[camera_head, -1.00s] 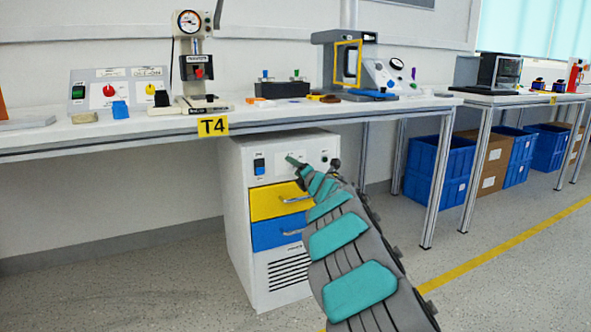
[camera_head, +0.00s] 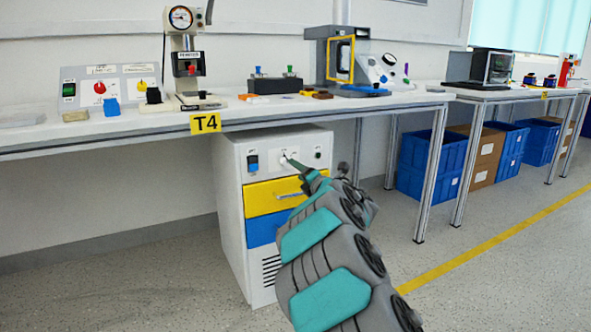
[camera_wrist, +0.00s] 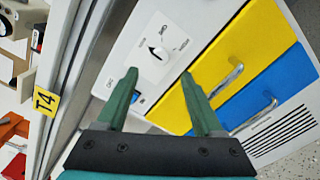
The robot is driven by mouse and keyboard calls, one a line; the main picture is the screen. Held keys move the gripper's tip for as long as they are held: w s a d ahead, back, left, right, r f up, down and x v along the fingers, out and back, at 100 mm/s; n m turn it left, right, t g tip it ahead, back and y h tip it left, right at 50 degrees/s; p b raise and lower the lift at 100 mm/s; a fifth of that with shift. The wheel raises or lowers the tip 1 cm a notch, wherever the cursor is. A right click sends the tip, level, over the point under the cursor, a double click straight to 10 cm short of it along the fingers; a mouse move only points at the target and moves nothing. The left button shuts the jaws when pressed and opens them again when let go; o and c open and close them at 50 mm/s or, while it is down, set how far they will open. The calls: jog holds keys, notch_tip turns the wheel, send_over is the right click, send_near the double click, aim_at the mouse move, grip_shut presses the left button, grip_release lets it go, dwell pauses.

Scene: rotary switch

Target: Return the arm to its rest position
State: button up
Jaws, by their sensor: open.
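My gripper (camera_head: 291,163) is in front of the white cabinet (camera_head: 233,215) under the bench, close to its top panel. In the wrist view my gripper (camera_wrist: 160,88) has its two green fingers spread apart with nothing between them. A rotary switch (camera_wrist: 157,48) with a dark pointer on a white plate lies beyond the fingertips, apart from them. In the head view the switch (camera_head: 283,155) is small and partly hidden by the gripper tip. My arm reaches from the lower right up to the cabinet.
The bench (camera_head: 90,135) with the T4 label (camera_head: 205,123) overhangs the cabinet. The cabinet has a yellow drawer (camera_head: 262,197) and a blue drawer (camera_head: 264,229) with handles. Blue crates (camera_head: 420,165) stand under the bench to the right. The floor right of the cabinet is clear.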

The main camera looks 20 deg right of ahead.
jog(key=shift+s, duration=0.3)
jog(key=shift+r, duration=0.1)
